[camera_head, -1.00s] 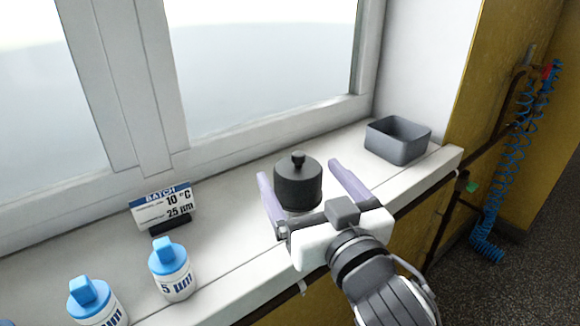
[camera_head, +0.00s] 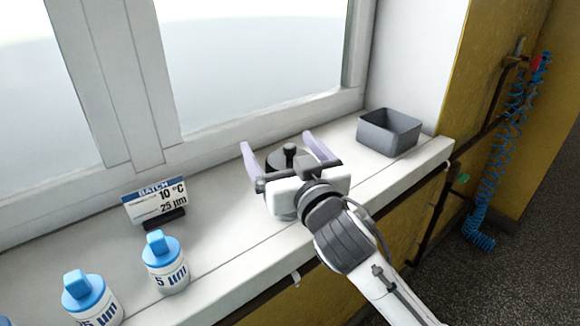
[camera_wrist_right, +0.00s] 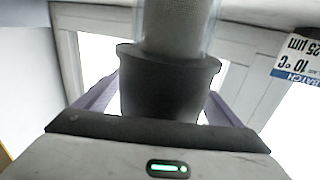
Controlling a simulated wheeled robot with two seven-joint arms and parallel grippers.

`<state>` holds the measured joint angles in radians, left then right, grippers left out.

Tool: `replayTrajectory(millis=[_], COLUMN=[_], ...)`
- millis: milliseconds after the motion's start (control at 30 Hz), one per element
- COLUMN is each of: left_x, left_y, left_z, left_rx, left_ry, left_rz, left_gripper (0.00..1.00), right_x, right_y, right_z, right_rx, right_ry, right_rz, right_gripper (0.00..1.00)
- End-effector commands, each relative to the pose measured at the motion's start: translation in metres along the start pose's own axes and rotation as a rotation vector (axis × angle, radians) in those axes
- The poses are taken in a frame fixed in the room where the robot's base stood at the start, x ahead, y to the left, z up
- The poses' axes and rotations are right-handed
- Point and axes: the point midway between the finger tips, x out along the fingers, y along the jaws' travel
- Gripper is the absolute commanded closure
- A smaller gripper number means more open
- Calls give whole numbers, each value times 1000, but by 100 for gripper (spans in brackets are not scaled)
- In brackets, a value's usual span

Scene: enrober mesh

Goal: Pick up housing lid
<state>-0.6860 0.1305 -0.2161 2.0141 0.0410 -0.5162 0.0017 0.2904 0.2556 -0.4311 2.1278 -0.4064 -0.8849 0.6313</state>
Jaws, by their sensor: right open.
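The housing lid (camera_head: 275,160) is a dark grey round cap with a small knob on top, on the window sill. In the right wrist view the dark lid (camera_wrist_right: 168,85) sits on a clear housing with a grey mesh cylinder (camera_wrist_right: 178,28) inside. My right gripper (camera_head: 280,142) is open, its two lilac fingers on either side of the lid. In the wrist view the fingers (camera_wrist_right: 160,98) show on both sides of it; whether they touch it I cannot tell. My gripper body hides the lower housing in the head view. My left gripper is not in view.
A grey open bin (camera_head: 390,134) stands on the sill to the right. The window frame (camera_head: 250,125) rises behind. A blue coiled hose (camera_head: 497,165) hangs at right.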

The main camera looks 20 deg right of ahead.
Motion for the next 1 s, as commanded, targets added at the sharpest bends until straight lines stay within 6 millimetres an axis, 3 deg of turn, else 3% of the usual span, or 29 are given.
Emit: replayTrajectory(millis=[33,267,567,1000], left_x=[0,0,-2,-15], left_y=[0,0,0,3], left_z=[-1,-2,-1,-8], left_rx=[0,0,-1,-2], left_ry=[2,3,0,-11], left_rz=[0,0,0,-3], left_gripper=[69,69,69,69], right_x=[0,0,0,0], right_y=[0,0,0,0], right_z=[0,0,-6,-86], right_rx=[0,0,0,2], right_ry=[0,0,2,5], right_rz=[0,0,0,0], right_gripper=[17,56,56,56])
